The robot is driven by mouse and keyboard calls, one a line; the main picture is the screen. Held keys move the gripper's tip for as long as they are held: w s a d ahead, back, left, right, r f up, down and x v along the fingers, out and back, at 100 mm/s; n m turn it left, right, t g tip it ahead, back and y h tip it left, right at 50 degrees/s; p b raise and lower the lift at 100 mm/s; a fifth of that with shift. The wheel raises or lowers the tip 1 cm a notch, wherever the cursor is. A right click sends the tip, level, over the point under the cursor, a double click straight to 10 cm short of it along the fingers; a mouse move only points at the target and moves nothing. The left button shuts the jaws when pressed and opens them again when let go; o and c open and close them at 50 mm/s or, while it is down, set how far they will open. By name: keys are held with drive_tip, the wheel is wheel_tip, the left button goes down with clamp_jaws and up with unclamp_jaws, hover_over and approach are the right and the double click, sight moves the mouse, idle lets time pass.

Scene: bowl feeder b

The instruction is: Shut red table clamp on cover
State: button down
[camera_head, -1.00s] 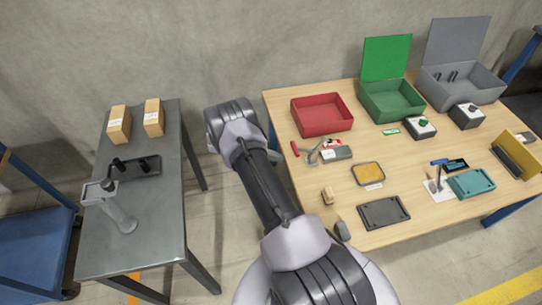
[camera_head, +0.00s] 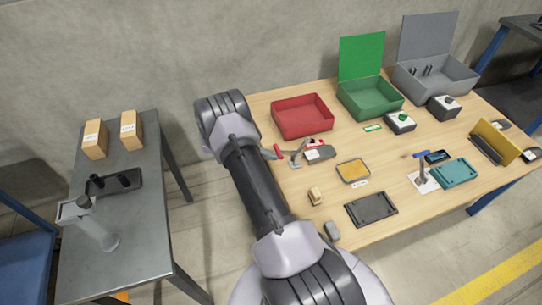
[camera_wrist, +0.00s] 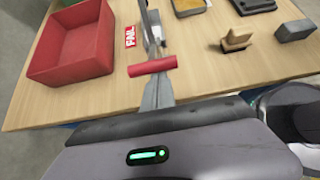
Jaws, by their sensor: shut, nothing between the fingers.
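The red table clamp has a red handle (camera_head: 278,151) on a metal lever at the left part of the wooden table. In the wrist view the red handle (camera_wrist: 152,67) lies crosswise, with its metal arms (camera_wrist: 150,25) beyond it. A metal arm of the clamp stands raised. A dark grey block with a white label, perhaps the cover (camera_head: 320,154), lies right beside the clamp. My gripper (camera_wrist: 157,82) is shut and empty, its tips right at the handle's near side. Whether they touch it I cannot tell. In the head view my arm mostly hides it.
A red bin (camera_head: 302,116) stands behind the clamp, a green bin (camera_head: 370,98) farther right. A red FAIL label (camera_wrist: 130,36) lies by the clamp. A wooden block (camera_head: 315,196), a yellow-filled tray (camera_head: 353,170) and a dark tray (camera_head: 371,209) lie nearer. A grey side table (camera_head: 135,215) stands left.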

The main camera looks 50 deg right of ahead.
sight(286, 152)
drive_tip(key=shift+s+d+r+t+y+p, duration=0.1)
drive_tip(key=shift+d+r+t+y+p, duration=0.3)
drive_tip(key=shift+r+p, duration=0.45)
drive_tip(key=shift+s+d+r+t+y+p, duration=0.1)
drive_tip(key=shift+r+t+y+p, duration=0.1)
drive_tip(key=shift+r+y+p, duration=0.6)
drive_tip(key=d+r+y+p, duration=0.1)
drive_tip(key=p, duration=0.1)
drive_tip(key=s+r+t+y+p, duration=0.1)
drive_tip(key=p, duration=0.1)
drive_tip(key=d+t+y+p, duration=0.1)
drive_tip(key=p, duration=0.2)
drive_tip(key=shift+s+d+r, duration=0.3)
drive_tip(key=shift+r, duration=0.1)
drive_tip(key=shift+s+d+r+t+y+p, duration=0.25)
drive_tip(key=shift+d+t+y+p, duration=0.05)
drive_tip(key=shift+d+y+p, duration=0.35)
drive_tip(key=shift+s+d+r, duration=0.15)
drive_tip(key=shift+s+d, duration=0.2)
drive_tip(key=shift+d, duration=0.25)
drive_tip(key=shift+s+d+r, duration=0.15)
drive_tip(key=shift+s+d, duration=0.2)
drive_tip(key=shift+d, duration=0.2)
drive_tip(key=shift+d+r, duration=0.1)
drive_tip(key=shift+d, duration=0.05)
